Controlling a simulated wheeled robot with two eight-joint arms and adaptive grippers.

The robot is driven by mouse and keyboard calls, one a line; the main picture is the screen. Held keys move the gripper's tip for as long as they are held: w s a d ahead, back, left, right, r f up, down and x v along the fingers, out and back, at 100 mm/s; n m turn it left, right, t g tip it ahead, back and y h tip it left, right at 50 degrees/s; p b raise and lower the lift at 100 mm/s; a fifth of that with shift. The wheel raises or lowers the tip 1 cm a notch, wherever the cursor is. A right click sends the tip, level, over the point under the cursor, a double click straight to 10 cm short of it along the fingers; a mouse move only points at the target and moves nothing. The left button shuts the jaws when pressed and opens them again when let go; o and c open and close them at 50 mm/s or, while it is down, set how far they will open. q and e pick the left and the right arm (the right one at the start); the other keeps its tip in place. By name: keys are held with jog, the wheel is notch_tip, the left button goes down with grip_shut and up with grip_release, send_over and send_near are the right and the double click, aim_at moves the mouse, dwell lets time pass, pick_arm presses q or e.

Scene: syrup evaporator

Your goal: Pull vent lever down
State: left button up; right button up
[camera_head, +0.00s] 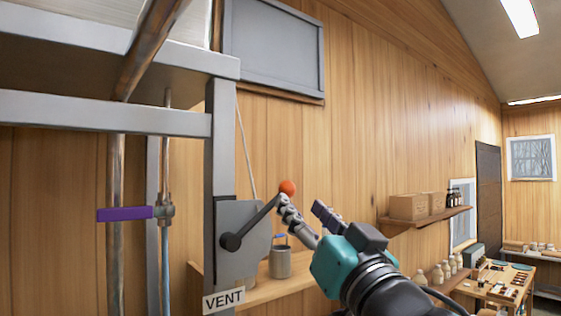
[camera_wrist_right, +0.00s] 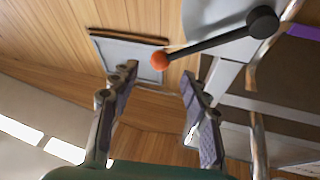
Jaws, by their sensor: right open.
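The vent lever (camera_head: 262,215) is a black arm with an orange ball knob (camera_head: 287,187), pivoting on a grey box above the "VENT" sign (camera_head: 223,299). It slants up to the right. My right gripper (camera_head: 303,203) is open, with one finger beside or just in front of the knob in the head view; contact cannot be told. In the right wrist view the lever (camera_wrist_right: 210,46) and its knob (camera_wrist_right: 160,59) show beyond the two spread fingers (camera_wrist_right: 158,85), with nothing between the pads. My left gripper is not in view.
A grey metal frame post (camera_head: 221,150) stands at the left, with pipes and a purple valve handle (camera_head: 125,214). A metal can (camera_head: 281,262) stands on a wooden shelf behind the lever. A shelf with boxes (camera_head: 408,206) and a table (camera_head: 497,283) are at right.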

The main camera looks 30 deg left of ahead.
aim_at(282, 183)
jog(key=p+x, duration=0.2)
jog(key=x, duration=0.8)
jog(key=shift+w+a+r+p, duration=0.15)
jog(key=shift+p, duration=0.2)
jog(key=shift+w+a+r, duration=0.15)
jog(key=shift+a, duration=0.15)
jog(key=shift+a, duration=0.1)
grip_shut()
